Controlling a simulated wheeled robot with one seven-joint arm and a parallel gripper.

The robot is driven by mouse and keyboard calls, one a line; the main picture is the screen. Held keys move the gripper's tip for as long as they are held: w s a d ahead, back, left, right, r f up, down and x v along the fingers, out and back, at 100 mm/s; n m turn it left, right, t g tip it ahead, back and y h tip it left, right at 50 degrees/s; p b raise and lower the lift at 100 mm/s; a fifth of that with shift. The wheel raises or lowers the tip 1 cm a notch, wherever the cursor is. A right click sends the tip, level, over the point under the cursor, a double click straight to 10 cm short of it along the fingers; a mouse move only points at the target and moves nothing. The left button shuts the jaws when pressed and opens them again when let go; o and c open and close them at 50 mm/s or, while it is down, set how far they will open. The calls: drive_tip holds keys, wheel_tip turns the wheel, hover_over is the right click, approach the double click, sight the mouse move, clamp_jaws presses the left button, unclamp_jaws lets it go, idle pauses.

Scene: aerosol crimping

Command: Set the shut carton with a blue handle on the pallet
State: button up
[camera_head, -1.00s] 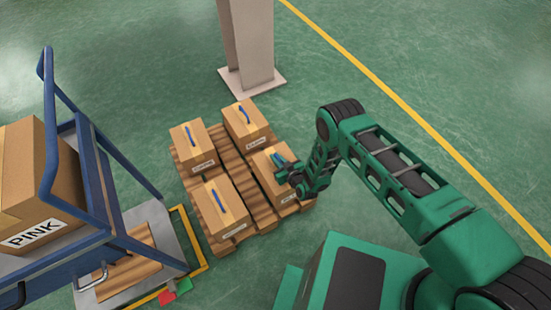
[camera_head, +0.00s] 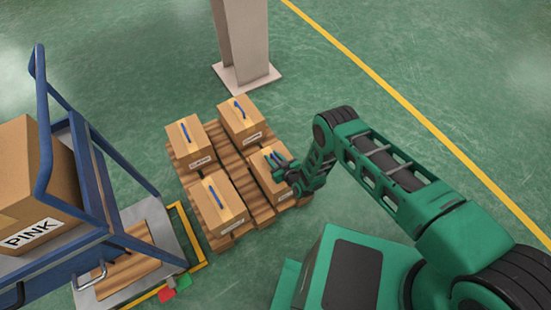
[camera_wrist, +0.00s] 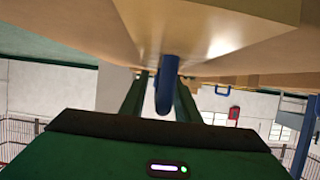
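The shut brown carton (camera_head: 272,180) with a blue handle (camera_head: 279,160) stands upright on the near right part of the wooden pallet (camera_head: 245,221). My gripper (camera_head: 287,170) is at its top, by the handle. In the wrist view the carton (camera_wrist: 230,35) fills the top. Its blue handle (camera_wrist: 166,88) lies between the two green fingers of my gripper (camera_wrist: 162,85), which stand apart, with a gap showing to the left of the handle. My wrist partly hides the carton in the head view.
Three other blue-handled cartons stand on the pallet: far left (camera_head: 193,148), far right (camera_head: 241,124) and near left (camera_head: 217,210). A grey pillar (camera_head: 242,45) rises behind. A blue-framed cart (camera_head: 115,240) holds a carton labelled PINK (camera_head: 30,190) at left.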

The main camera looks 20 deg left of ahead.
drive_tip(key=v, duration=1.2)
